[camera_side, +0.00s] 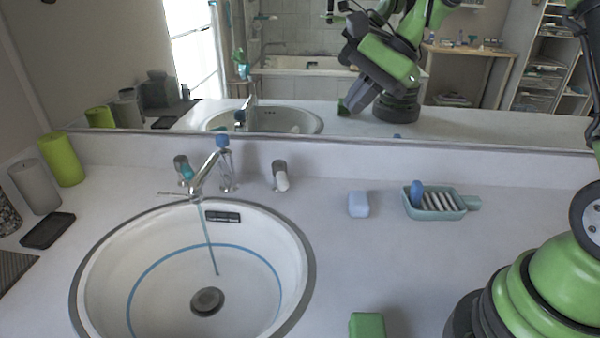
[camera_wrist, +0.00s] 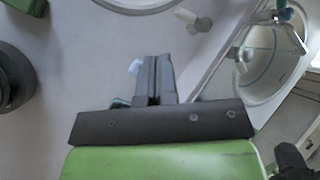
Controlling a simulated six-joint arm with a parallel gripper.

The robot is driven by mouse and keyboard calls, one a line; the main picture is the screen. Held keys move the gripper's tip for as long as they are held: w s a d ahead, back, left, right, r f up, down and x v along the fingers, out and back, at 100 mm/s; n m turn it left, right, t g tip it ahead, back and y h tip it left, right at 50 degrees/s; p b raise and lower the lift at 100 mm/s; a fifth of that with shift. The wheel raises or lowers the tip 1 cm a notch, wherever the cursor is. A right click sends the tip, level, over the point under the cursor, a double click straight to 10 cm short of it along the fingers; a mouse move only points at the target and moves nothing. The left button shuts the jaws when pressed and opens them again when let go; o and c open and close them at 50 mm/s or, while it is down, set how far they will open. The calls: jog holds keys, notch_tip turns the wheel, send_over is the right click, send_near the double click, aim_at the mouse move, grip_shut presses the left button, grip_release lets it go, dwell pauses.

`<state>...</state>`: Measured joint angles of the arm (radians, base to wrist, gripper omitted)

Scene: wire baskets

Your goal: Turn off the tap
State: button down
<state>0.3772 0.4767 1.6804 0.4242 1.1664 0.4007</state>
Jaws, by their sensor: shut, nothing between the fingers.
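The chrome tap (camera_side: 208,172) stands behind the round white sink (camera_side: 290,235) in the side view. A blue knob (camera_side: 222,141) sits on top of it. A thin blue stream of water (camera_side: 208,235) runs from the spout into the basin. A side fitting with a teal part (camera_side: 185,170) is left of the spout, and one with a white end (camera_side: 281,178) is to the right. My gripper (camera_wrist: 154,62) is shut and empty over the counter in the wrist view, apart from the tap. The side view shows it only by reflection in the mirror.
Pale blue soap (camera_side: 358,204) and a teal soap dish (camera_side: 440,214) holding a blue item lie right of the sink. A green block (camera_side: 367,325) lies in front. Candles (camera_side: 62,158) stand at the left. The mirror (camera_side: 290,110) closes off the back. The counter between block and dish is clear.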

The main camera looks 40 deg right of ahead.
aim_at(287, 180)
jog(key=w+d+f+m+t+y, duration=0.1)
jog(key=w+d+f+m, duration=0.15)
jog(key=f, duration=0.35)
jog(key=w+d+f+m+y, duration=0.1)
jog(key=w+d+f+m, duration=0.1)
jog(key=d+f+m, duration=0.3)
jog(key=shift+n, duration=0.45)
jog(key=x, duration=1.1)
jog(key=shift+s+a, duration=0.1)
jog(key=shift+a, duration=0.55)
jog(key=shift+w+a+r, duration=0.1)
jog(key=shift+w+a, duration=0.2)
jog(key=shift+a, duration=0.25)
jog(key=shift+w+a, duration=0.35)
jog(key=shift+a, duration=0.2)
jog(key=shift+w+a, duration=0.3)
jog(key=shift+a, duration=0.2)
jog(key=shift+w+a, duration=0.1)
jog(key=shift+a, duration=0.95)
jog(key=shift+d, duration=0.1)
